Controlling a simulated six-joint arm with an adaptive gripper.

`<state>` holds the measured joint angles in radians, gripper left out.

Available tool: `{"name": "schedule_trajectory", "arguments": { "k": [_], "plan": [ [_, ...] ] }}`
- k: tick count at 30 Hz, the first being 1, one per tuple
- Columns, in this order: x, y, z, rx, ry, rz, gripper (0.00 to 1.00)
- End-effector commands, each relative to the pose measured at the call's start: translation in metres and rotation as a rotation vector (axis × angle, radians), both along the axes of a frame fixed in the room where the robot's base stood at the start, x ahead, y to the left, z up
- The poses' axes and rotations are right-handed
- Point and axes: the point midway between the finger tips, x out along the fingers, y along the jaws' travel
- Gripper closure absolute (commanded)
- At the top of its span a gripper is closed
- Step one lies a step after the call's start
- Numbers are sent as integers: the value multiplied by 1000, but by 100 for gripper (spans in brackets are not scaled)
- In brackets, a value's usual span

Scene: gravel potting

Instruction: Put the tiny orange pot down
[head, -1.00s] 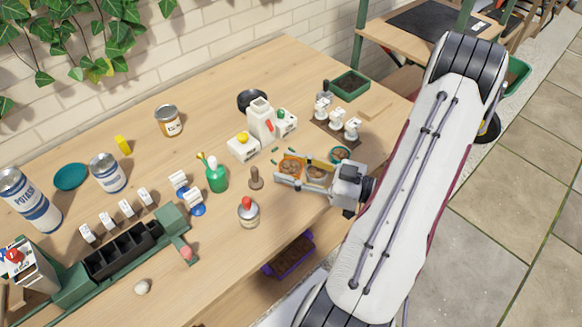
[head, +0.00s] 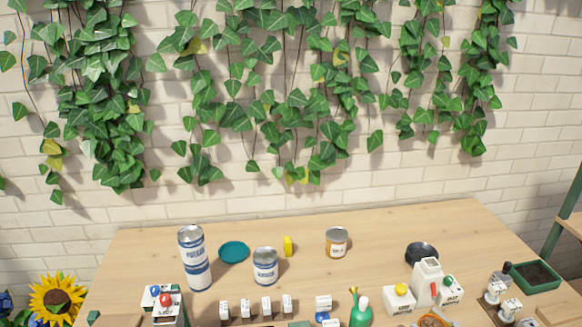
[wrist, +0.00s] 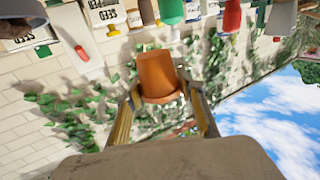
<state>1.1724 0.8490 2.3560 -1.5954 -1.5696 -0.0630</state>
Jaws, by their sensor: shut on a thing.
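The tiny orange pot (wrist: 157,76) is held between the two fingers of my gripper (wrist: 163,90) in the wrist view. Its wider rim faces the palm and its narrower end points away from it. The gripper is shut on the pot. In the head view, an orange rim (head: 432,320) shows at the bottom edge, cut off; I cannot tell if it is the held pot. My gripper is not clearly visible there.
In the head view, a white bottle (head: 427,282), a green bottle (head: 361,313) and a black bowl (head: 420,254) stand on the wooden table (head: 360,222). A green tray (head: 533,276) is at the right. The back middle of the table has bare wood.

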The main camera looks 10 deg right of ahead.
Motion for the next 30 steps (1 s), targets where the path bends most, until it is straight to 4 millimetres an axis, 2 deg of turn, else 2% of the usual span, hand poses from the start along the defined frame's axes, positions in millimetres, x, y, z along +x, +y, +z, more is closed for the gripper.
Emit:
{"name": "schedule_trajectory", "arguments": {
  "k": [12,30],
  "plan": [
    [66,16,8,-2,-1,-65,85],
    [142,55,26,-1,-2,-168,85]
  ]
}}
